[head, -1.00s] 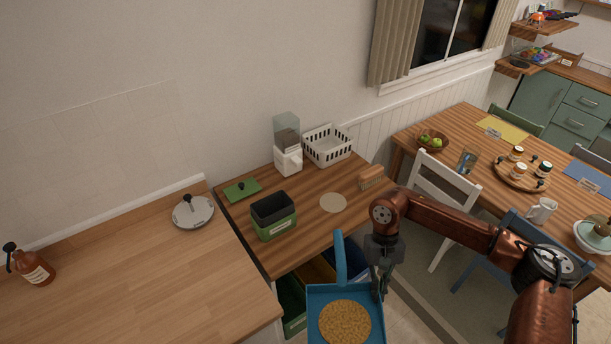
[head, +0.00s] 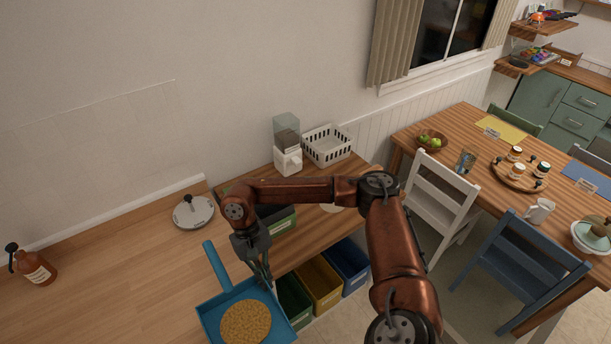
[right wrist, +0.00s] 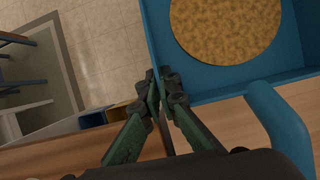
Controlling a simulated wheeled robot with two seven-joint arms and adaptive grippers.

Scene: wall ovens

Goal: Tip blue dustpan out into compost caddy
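The blue dustpan (head: 216,318) is at the bottom of the head view, with its handle pointing up and left. It looks roughly level and carries a round, flat tan heap (head: 246,322). My right gripper (head: 265,281) is shut on the dustpan's side wall; the right wrist view shows the fingertips (right wrist: 160,88) together on the blue edge (right wrist: 154,40). The compost caddy (head: 284,222), green with a dark top, stands on the counter behind my right arm, which hides much of it. The dustpan is nearer the camera than the caddy. My left gripper is out of view.
A white basket (head: 327,147) and a white-based dispenser (head: 288,160) stand behind the caddy. A pan lid (head: 193,212) lies on the left counter. Green, yellow (head: 320,285) and blue (head: 346,264) bins stand below the counter. A white chair (head: 440,200) is at right.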

